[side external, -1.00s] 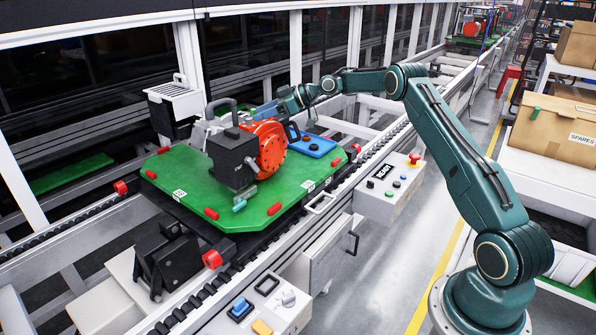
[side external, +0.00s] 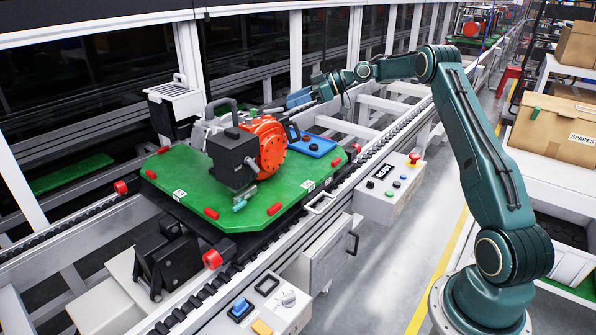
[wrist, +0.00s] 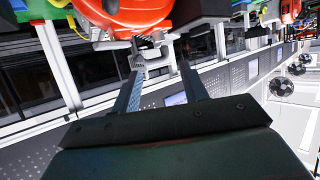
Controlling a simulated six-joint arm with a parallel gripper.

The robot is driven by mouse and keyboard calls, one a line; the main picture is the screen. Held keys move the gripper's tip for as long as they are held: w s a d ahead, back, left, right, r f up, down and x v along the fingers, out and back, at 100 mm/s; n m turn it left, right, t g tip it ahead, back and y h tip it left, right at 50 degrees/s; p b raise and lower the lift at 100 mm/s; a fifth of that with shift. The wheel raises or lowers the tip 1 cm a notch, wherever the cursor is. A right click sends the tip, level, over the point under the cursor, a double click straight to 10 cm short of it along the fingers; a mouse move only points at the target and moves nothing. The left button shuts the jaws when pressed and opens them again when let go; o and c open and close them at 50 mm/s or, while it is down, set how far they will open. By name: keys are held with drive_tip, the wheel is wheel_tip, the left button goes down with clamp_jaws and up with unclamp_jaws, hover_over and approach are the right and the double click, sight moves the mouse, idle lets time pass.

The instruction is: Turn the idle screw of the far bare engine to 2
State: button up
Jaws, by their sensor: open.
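A red-orange and black engine (side external: 268,146) stands on a green pallet (side external: 278,192) in the side external view. Its red housing (wrist: 125,14) and small metal parts below it (wrist: 150,46) show at the top of the wrist view, which looks tilted over. A second red engine (side external: 472,28) sits farther down the line; a red engine (wrist: 289,10) is also at the wrist view's upper right. I cannot make out an idle screw or its marks. My gripper (wrist: 160,70) is open and empty. In the side view my gripper (side external: 298,97) is above and behind the nearer engine, apart from it.
A blue tray (side external: 314,146) lies on the pallet beside the engine. A white vented box (side external: 175,95) stands at the pallet's back left. A control box with a red button (side external: 390,185) is beside the conveyor rail. Cardboard boxes (side external: 555,134) sit on shelves at right.

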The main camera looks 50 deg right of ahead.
sight(249, 118)
drive_tip(key=shift+a, duration=0.1)
drive_tip(key=s+a+m+t+h, duration=0.2)
drive_tip(key=a+m+h, duration=0.4)
drive_tip(key=shift+s+a+t+h, duration=0.3)
drive_tip(key=shift+s+t, duration=0.1)
idle(0.4)
drive_tip(key=shift+w, duration=0.1)
drive_tip(key=shift+x, duration=6.8)
drive_tip(key=shift+c, duration=0.4)
